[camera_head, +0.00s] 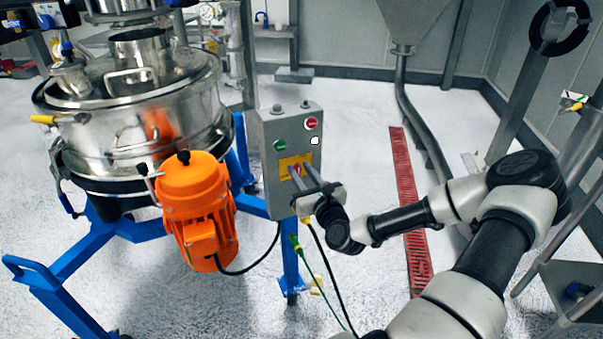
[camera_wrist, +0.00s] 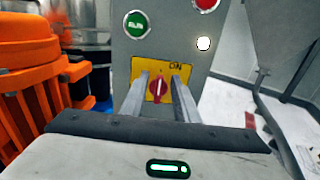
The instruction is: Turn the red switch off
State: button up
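The red switch (camera_wrist: 157,91) is a rotary knob on a yellow plate (camera_wrist: 152,66) on the front of a grey control box (camera_head: 268,185). Its handle looks roughly vertical in the wrist view. An "ON" label is at the plate's upper right. My gripper (camera_wrist: 160,76) is open, with one finger to each side of the knob and a gap showing on both sides. In the head view my gripper (camera_head: 298,167) reaches the box from the lower right, and its fingers partly hide the switch and plate. I cannot tell how deep the fingertips are.
A green button (camera_wrist: 136,24), a red button (camera_wrist: 207,3) and a white lamp (camera_wrist: 204,43) sit above the plate. An orange motor (camera_head: 196,205) and the steel sifter (camera_head: 140,110) stand left of the box. Blue frame legs (camera_head: 75,257) run below.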

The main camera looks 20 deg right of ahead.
grip_shut()
